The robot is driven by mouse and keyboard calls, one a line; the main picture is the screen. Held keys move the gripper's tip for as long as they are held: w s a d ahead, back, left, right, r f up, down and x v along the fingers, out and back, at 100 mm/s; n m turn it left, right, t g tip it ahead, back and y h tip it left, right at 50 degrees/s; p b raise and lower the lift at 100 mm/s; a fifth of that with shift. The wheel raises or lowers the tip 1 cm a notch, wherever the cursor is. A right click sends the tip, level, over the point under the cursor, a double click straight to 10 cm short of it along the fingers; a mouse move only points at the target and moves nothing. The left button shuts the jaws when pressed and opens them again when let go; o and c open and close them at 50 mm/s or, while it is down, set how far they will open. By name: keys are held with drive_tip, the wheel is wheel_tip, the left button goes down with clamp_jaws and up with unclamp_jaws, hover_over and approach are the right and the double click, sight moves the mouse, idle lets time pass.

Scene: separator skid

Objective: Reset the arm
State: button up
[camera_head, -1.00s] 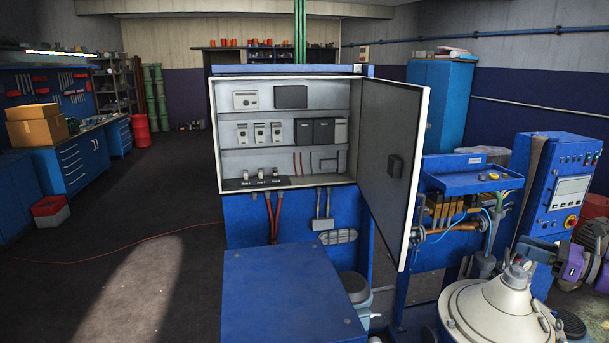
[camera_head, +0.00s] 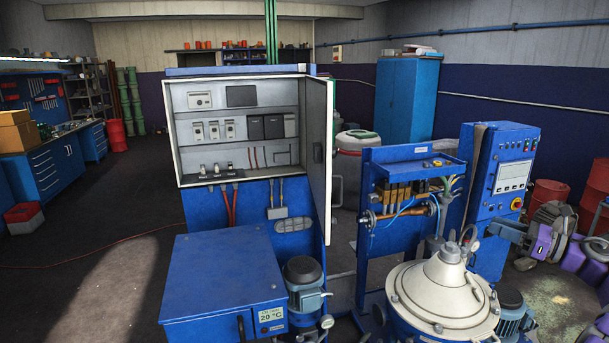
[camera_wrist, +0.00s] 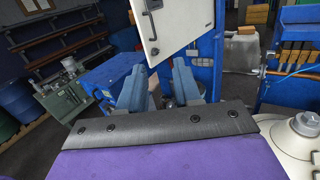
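My gripper shows in the wrist view (camera_wrist: 159,70) as two blue fingers standing apart, with nothing between them.
A blue box with a temperature display (camera_head: 225,285) and a motor (camera_head: 303,275) stand before the cabinet. A blue control panel (camera_head: 505,175) and a pipe stand (camera_head: 400,165) are close to my arm. Open floor (camera_head: 100,270) lies at the left.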

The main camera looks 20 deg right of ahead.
drive_tip(key=w+a+r+m+t+h+b, duration=0.25)
drive_tip(key=w+r+m+h, duration=0.25)
drive_tip(key=w+r+m, duration=0.35)
drive_tip(key=w+a+r+m+t+h+b, duration=0.2)
drive_tip(key=w+r+m+t+h, duration=0.25)
drive_tip(key=w+r+m, duration=0.45)
drive_tip(key=w+a+f+m+g+h+b, duration=0.2)
drive_tip(key=w+a+f+m+g+h, duration=0.15)
drive_tip(key=a+m, duration=0.35)
drive_tip(key=w+a+f+m+g+h+b, duration=0.2)
drive_tip(key=w+a+f+m+g+h, duration=0.15)
drive_tip(key=a+m, duration=0.45)
drive_tip(key=s+a+f+m+g+y+b, duration=0.25)
drive_tip(key=s+a+f+g, duration=0.25)
drive_tip(key=s+a+f, duration=0.5)
drive_tip(key=s+a+f+m+g+y+b, duration=0.25)
drive_tip(key=s+a+f+g, duration=0.25)
drive_tip(key=a+f, duration=0.95)
drive_tip(key=s+a+f+m+g+y+b, duration=0.1)
drive_tip(key=s+a+f+g, duration=0.2)
drive_tip(key=s, duration=0.8)
drive_tip(key=s+a+f+m+g+y+b, duration=0.1)
drive_tip(key=s+a+f+g, duration=0.2)
drive_tip(key=s+a+f, duration=0.5)
drive_tip(key=s+a+f+m+g+y+b, duration=0.1)
drive_tip(key=s+a+f, duration=0.5)
drive_tip(key=s, duration=0.7)
drive_tip(key=shift+s+a+f+g+y, duration=0.25)
drive_tip(key=shift+s+f+g+y, duration=0.15)
drive_tip(key=shift+g, duration=0.6)
